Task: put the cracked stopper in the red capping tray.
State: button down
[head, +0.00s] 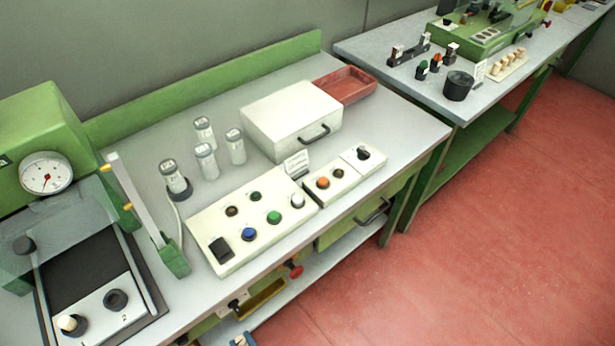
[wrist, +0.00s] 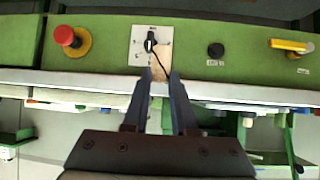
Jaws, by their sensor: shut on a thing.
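The red tray (head: 346,86) sits at the back right of the near bench in the head view, partly behind a white box; the part of its inside that shows looks empty. My gripper (wrist: 160,78) is in the wrist view only, its two dark fingers close together. It is shut on a small tan stopper (wrist: 161,61) that shows between and beyond the fingertips. Several pale stoppers (head: 508,65) stand in a rack on the far bench in the head view, too small to show cracks.
The white box (head: 290,117) with a black handle stands beside the tray. Several capped vials (head: 205,160) and a button panel (head: 250,225) are on the near bench. In the wrist view, a green panel carries a red knob (wrist: 66,36) and a black knob (wrist: 215,50).

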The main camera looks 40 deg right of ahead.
aim_at(343, 91)
jog(key=i+l+z, duration=0.1)
jog(key=l, duration=0.9)
jog(key=i+l+z, duration=0.15)
jog(key=l, duration=0.3)
jog(key=i+l, duration=0.15)
jog(key=l, duration=0.35)
jog(key=k+z, duration=0.05)
